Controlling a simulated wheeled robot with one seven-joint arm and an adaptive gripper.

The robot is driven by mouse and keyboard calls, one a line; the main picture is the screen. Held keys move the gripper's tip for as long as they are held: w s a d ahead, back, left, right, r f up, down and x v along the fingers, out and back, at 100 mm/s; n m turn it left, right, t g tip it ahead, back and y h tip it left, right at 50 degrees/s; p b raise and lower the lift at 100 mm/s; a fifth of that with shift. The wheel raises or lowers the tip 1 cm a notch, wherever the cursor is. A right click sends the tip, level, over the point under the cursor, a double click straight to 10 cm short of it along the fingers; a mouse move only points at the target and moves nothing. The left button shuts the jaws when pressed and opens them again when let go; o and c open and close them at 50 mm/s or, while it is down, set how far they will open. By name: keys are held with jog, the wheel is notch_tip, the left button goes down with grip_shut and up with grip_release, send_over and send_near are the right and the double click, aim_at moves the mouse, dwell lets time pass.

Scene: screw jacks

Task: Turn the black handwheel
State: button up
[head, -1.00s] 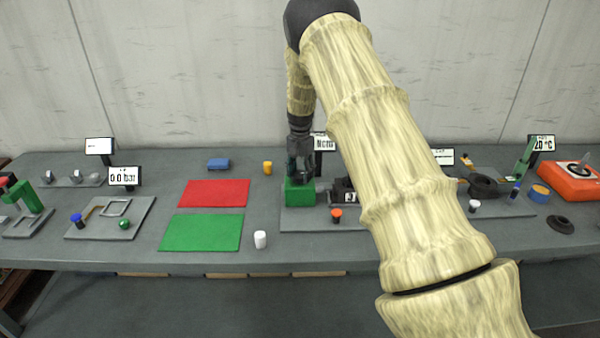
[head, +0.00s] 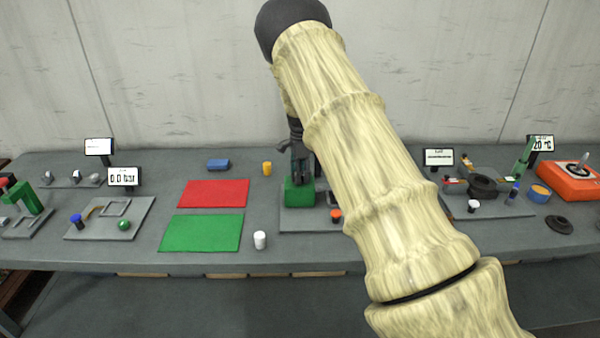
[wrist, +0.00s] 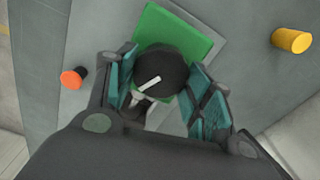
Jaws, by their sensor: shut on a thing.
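The black handwheel (wrist: 163,68) shows in the wrist view as a dark round knob with a white mark on top. It sits above the green block (wrist: 198,36), which also shows in the head view (head: 299,193) on a grey base plate. My gripper (wrist: 165,85) comes down from above, with one teal-padded finger on each side of the handwheel. It is shut on the handwheel. In the head view my gripper (head: 300,177) stands right over the green block and hides the handwheel there.
An orange-red knob (head: 336,215) stands on the same base plate, right of the block. A yellow cylinder (head: 267,169) and a white cylinder (head: 260,239) stand to the left. Red (head: 214,193) and green (head: 201,232) mats lie flat. My arm hides part of the bench.

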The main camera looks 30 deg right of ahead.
jog(key=shift+w+d+r+m, duration=0.1)
jog(key=shift+r+m, duration=0.05)
jog(key=shift+m, duration=0.15)
jog(key=o, duration=1)
jog(key=shift+o, duration=0.2)
notch_tip(320, 180, up, 12)
dwell(0.6)
